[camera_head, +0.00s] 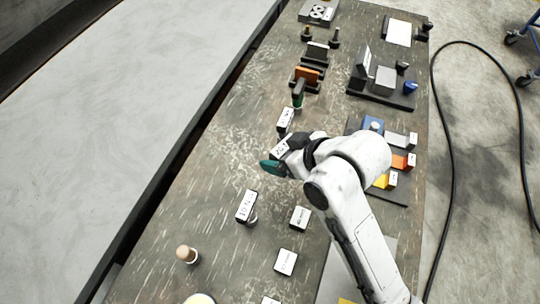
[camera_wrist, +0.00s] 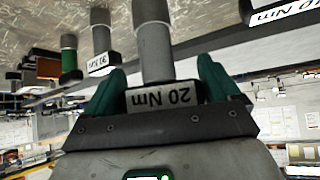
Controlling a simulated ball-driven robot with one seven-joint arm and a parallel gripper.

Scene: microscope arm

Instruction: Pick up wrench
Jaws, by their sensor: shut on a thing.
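My gripper (camera_head: 276,162) is over the middle of the table, its green fingertips showing in the head view and also in the wrist view (camera_wrist: 162,88). It is shut on a torque wrench (camera_wrist: 153,42), a grey cylinder with a dark block labelled "20 Nm" between the fingers. A white label (camera_head: 280,148) shows beside the fingers in the head view. Whether the wrench touches the table is hidden. A second labelled wrench (camera_wrist: 98,40) stands just beside it, apart from the fingers; its white label faces me. Another labelled wrench (camera_head: 246,206) stands nearer on the table.
A dark and green cylinder (camera_head: 298,92) stands beyond the gripper. Small labelled blocks (camera_head: 299,218) and a tan-topped peg (camera_head: 187,254) are nearer. Coloured blocks (camera_head: 403,161) lie right, behind my arm. The table's left strip is mostly clear.

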